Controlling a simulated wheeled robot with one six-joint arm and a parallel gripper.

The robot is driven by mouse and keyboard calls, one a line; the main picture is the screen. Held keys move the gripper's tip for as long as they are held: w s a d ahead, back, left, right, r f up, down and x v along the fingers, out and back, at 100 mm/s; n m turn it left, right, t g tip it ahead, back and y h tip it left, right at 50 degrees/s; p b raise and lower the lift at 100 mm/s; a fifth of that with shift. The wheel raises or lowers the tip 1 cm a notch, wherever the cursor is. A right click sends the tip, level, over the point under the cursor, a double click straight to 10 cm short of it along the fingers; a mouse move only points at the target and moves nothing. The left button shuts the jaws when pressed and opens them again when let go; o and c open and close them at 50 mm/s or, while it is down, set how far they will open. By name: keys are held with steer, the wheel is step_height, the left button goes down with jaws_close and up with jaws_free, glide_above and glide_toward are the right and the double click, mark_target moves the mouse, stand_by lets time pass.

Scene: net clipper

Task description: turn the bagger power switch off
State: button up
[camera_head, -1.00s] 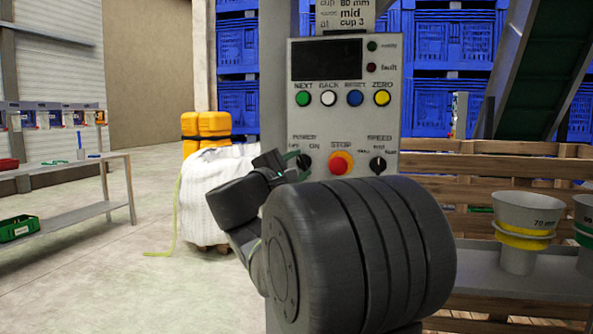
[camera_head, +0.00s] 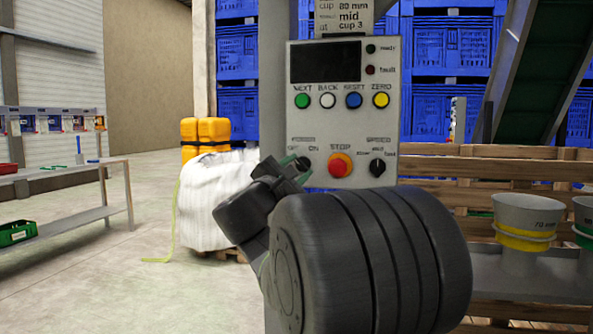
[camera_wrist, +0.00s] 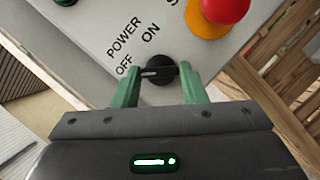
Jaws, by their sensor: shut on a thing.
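The power switch (camera_head: 304,164) is a black round knob low on the left of the grey control panel (camera_head: 384,125), below the OFF and ON labels. In the wrist view the knob (camera_wrist: 161,77) sits between my two green fingers, and its white pointer line points left, toward the OFF label (camera_wrist: 124,65). My gripper (camera_head: 298,166) is shut on the knob at the panel face; in the wrist view its fingertips (camera_wrist: 158,72) are on either side of it. My dark arm hides the area below the panel.
The red STOP button (camera_head: 340,165) is right beside the power switch, with the black SPEED knob (camera_head: 377,166) further right. Coloured buttons and a dark screen (camera_head: 325,62) are above. Funnel cups (camera_head: 525,222) stand at right by a wooden crate. Floor is free at left.

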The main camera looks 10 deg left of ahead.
steer(key=shift+f, duration=0.1)
steer(key=o, duration=1)
steer(key=p+v, duration=0.2)
steer(key=v, duration=1.1)
steer(key=shift+s, duration=0.4)
steer(key=shift+w+a, duration=0.1)
steer(key=b+x, duration=0.2)
steer(key=x, duration=1.1)
steer(key=shift+w, duration=0.35)
steer(key=shift+s, duration=0.1)
